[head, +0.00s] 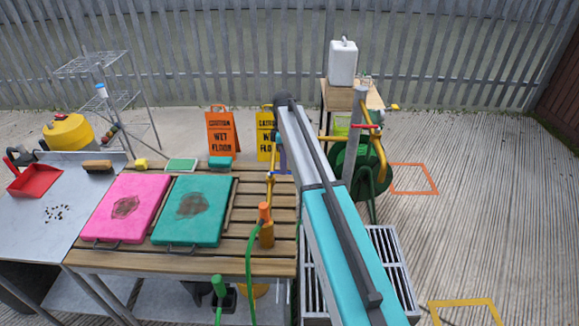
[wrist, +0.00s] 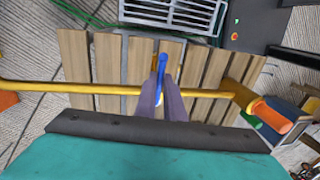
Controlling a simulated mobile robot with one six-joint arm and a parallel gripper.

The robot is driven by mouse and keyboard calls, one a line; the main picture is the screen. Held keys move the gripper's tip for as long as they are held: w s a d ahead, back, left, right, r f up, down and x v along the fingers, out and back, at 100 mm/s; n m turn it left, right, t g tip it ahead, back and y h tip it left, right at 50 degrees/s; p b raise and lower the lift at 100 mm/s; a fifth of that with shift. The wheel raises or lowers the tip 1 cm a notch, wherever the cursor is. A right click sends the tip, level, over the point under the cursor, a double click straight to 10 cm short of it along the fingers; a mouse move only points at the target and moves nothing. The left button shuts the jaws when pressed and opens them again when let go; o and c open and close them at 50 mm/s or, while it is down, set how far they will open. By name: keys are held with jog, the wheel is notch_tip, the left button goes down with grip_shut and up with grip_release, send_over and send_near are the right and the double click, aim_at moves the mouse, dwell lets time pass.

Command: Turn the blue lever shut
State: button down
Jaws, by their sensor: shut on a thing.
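The blue lever (wrist: 162,64) shows in the wrist view between the tips of my gripper (wrist: 160,82), which is shut on it. It appears crosswise to the yellow pipe (wrist: 75,88), which runs left to right behind the fingers. An orange-ended nozzle (wrist: 272,115) is at the pipe's right. In the head view my gripper (head: 284,160) reaches down beside the yellow pipe (head: 270,186) at the bench's right edge.
The slatted bench (head: 120,262) carries a pink pad (head: 112,225) and a teal pad (head: 178,228). An orange nozzle (head: 265,213) with a green hose stands near its right edge. A hose reel (head: 345,165) and a floor grate (head: 392,265) are to the right. Open floor lies farther right.

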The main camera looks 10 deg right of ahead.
jog(key=shift+s+d+f, duration=0.1)
jog(key=shift+s+d, duration=0.1)
jog(key=c, duration=1.9)
grip_release()
jog(key=shift+o, duration=0.3)
jog(key=shift+w+a, duration=0.1)
jog(key=shift+w+r, duration=0.1)
jog(key=shift+r, duration=0.1)
notch_tip(320, 180, up, 13)
jog(key=w+b, duration=0.2)
jog(key=b, duration=0.1)
jog(key=shift+w+d+r, duration=0.15)
jog(key=shift+w+d, duration=0.1)
jog(key=shift+r, duration=0.1)
